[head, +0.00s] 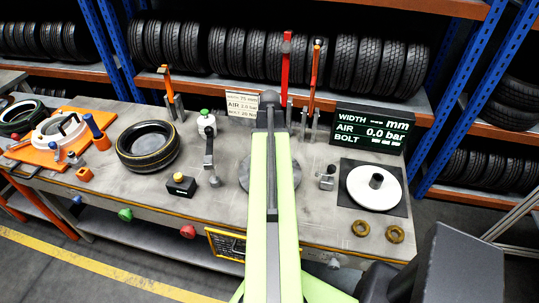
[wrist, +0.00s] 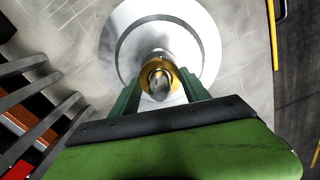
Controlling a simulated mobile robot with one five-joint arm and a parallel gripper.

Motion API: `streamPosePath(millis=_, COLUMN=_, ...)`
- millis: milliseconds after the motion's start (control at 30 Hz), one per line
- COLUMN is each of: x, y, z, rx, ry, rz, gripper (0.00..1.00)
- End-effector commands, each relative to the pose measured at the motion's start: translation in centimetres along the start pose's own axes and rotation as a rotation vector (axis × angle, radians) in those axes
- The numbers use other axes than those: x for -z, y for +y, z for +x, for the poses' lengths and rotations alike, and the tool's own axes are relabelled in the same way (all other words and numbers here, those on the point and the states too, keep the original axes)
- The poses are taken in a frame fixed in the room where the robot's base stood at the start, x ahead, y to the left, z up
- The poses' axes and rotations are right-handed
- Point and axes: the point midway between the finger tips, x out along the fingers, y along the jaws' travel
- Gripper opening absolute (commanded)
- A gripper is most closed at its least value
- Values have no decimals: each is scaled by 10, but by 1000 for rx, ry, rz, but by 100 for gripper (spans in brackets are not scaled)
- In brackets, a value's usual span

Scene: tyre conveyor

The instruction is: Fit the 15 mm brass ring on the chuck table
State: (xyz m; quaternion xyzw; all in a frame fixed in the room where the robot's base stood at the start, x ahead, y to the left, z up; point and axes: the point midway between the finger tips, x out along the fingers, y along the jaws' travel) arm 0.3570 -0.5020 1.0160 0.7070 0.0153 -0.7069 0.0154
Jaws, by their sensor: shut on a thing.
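My gripper (wrist: 158,92) is shut on a brass ring (wrist: 172,72) in the wrist view. The chuck table (wrist: 206,40) is a round pale metal disc below it, with a metal post (wrist: 160,84) at its centre. The ring lines up with the post, whose tip shows through the hole. I cannot tell how far down the post the ring sits. In the head view my arm hides the gripper and most of the chuck table (head: 290,176). Two other brass rings, (head: 361,228) and (head: 395,234), lie at the bench's front right. Ring sizes cannot be read.
A white disc (head: 362,188) with a dark hub lies on a black mat at right. A display (head: 370,128) stands behind it. Upright levers (head: 286,70) stand at the back.

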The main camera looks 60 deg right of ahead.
Motion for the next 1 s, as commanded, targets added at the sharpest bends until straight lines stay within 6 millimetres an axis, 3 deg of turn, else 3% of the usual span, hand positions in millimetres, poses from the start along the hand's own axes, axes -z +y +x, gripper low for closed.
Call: streamPosePath(millis=1000, x=0, y=0, z=27, rx=0, ry=0, rz=-1, gripper=2)
